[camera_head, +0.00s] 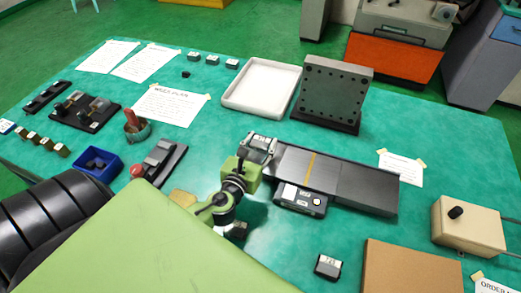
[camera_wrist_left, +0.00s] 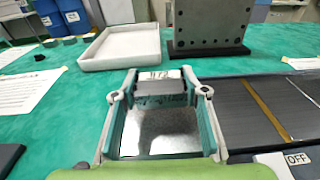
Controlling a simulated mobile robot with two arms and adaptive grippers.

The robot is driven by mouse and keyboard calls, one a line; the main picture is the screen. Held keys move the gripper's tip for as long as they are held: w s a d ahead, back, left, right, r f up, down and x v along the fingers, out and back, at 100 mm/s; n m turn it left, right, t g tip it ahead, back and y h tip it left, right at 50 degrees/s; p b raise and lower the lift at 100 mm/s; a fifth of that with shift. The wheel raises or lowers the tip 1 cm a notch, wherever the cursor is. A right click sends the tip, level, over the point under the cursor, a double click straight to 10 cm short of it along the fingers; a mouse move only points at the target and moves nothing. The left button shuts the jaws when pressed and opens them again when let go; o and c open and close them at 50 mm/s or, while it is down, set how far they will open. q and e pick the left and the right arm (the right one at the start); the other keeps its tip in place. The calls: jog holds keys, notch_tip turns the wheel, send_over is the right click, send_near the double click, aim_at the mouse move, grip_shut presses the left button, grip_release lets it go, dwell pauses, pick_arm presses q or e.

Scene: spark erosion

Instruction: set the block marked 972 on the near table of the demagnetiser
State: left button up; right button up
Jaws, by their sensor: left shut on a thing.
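The demagnetiser (camera_head: 366,186) is a long dark slab with a yellow stripe across it and a control box (camera_head: 300,199) on its front side; in the left wrist view its dark top (camera_wrist_left: 246,112) is at the right, with an OFF sign. My left gripper (camera_head: 262,148) is shut on a grey metal block (camera_head: 260,141) at the slab's left end. In the left wrist view the block (camera_wrist_left: 155,75) shows a white label that appears to read 972, between the fingertips (camera_wrist_left: 156,88). Whether the block touches a surface is unclear. My right gripper is not in view.
Another labelled block (camera_head: 328,265) sits at the front, and several more stand at the back. A white tray (camera_head: 262,86) and a dark drilled plate (camera_head: 334,92) stand behind the demagnetiser. A beige box with a black knob (camera_head: 463,222) is at the right.

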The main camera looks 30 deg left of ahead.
aim_at(261, 150)
pick_arm(q)
jog(key=f, duration=0.3)
jog(key=shift+w+a+f+b, duration=0.15)
jog(key=shift+w+b, duration=0.05)
jog(key=shift+b, duration=0.2)
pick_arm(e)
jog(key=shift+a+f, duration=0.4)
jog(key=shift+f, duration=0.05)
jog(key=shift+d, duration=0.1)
pick_arm(q)
jog(key=shift+f, duration=0.2)
jog(key=o, duration=1.6)
jog(key=shift+s, duration=0.1)
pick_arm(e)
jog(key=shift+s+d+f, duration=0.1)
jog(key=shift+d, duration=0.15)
